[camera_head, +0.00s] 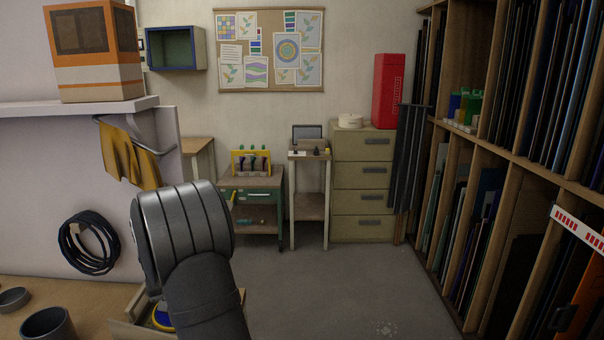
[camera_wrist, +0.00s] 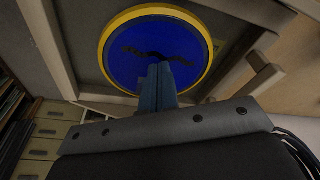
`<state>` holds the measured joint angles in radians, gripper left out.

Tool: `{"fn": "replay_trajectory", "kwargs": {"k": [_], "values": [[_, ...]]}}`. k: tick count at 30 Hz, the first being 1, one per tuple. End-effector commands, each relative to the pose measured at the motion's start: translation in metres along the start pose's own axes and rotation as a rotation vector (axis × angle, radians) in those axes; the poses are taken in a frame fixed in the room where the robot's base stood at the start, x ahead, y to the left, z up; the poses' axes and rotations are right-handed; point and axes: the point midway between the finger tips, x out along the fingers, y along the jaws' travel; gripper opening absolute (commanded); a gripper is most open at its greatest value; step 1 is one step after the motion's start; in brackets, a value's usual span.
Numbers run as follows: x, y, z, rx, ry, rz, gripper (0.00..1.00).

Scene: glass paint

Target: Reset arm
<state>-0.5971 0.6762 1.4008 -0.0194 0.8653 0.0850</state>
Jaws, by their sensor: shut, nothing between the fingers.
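My gripper (camera_wrist: 158,78) shows in the wrist view with its two fingers together and nothing held between them. Its fingertips overlap the view of a round blue disc with a yellow rim (camera_wrist: 118,58) that has a dark jagged mark across its middle. I cannot tell whether the fingertips touch the disc. In the head view a sliver of the blue and yellow disc (camera_head: 162,320) shows beside my arm, at a wooden frame or box (camera_head: 128,328). My arm hides the rest of it, and the gripper is hidden there.
A workbench (camera_head: 85,292) at left holds a dark cup (camera_head: 48,323) and a small bowl (camera_head: 14,298). A shelf (camera_head: 80,107), yellow cloth (camera_head: 128,155) and coiled cable (camera_head: 88,243) are above. Tall racks (camera_head: 470,150) stand at right. The grey floor (camera_head: 335,290) is clear.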

Motion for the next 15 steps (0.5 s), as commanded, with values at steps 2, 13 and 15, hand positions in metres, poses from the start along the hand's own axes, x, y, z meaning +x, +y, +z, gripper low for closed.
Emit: {"fn": "replay_trajectory", "kwargs": {"k": [2,13,15], "values": [[-0.001,0.0,0.0,0.0,0.0,0.0,0.0],[-0.045,0.0,-0.01,0.0,0.004,0.0,0.0],[-0.059,0.0,-0.013,0.0,0.005,-0.001,0.0]]}}
